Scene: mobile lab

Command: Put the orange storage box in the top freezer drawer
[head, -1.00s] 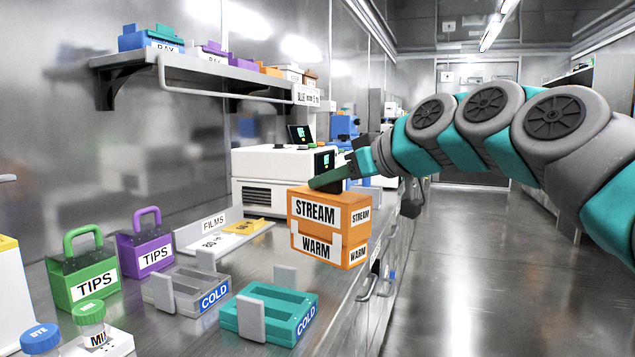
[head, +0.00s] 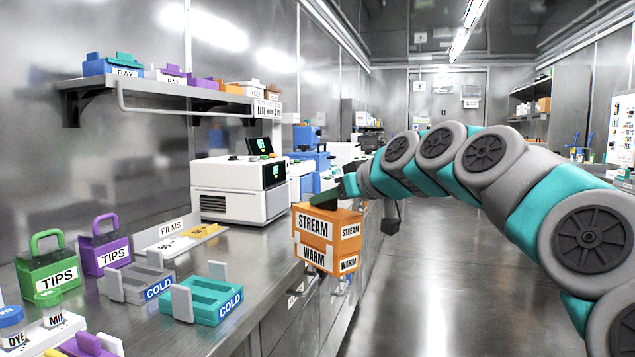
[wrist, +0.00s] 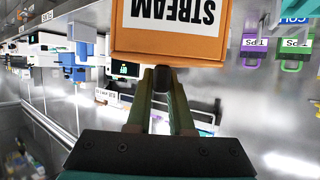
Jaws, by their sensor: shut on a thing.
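The orange storage box (head: 328,237) carries white labels reading STREAM and WARM. My gripper (head: 347,187) is shut on it at its top and holds it up at the front edge of the bench in the head view. In the wrist view the orange box (wrist: 125,42) fills the top middle, with its STREAM label upside down, and my gripper's fingers (wrist: 163,80) meet at its edge. No freezer drawer can be made out in these views.
The steel bench (head: 232,338) holds a green TIPS box (head: 48,272), a purple TIPS box (head: 104,250), grey and teal COLD racks (head: 205,299) and a white machine (head: 240,188). A wall shelf (head: 165,91) is above. The floor (head: 440,270) to the right is clear.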

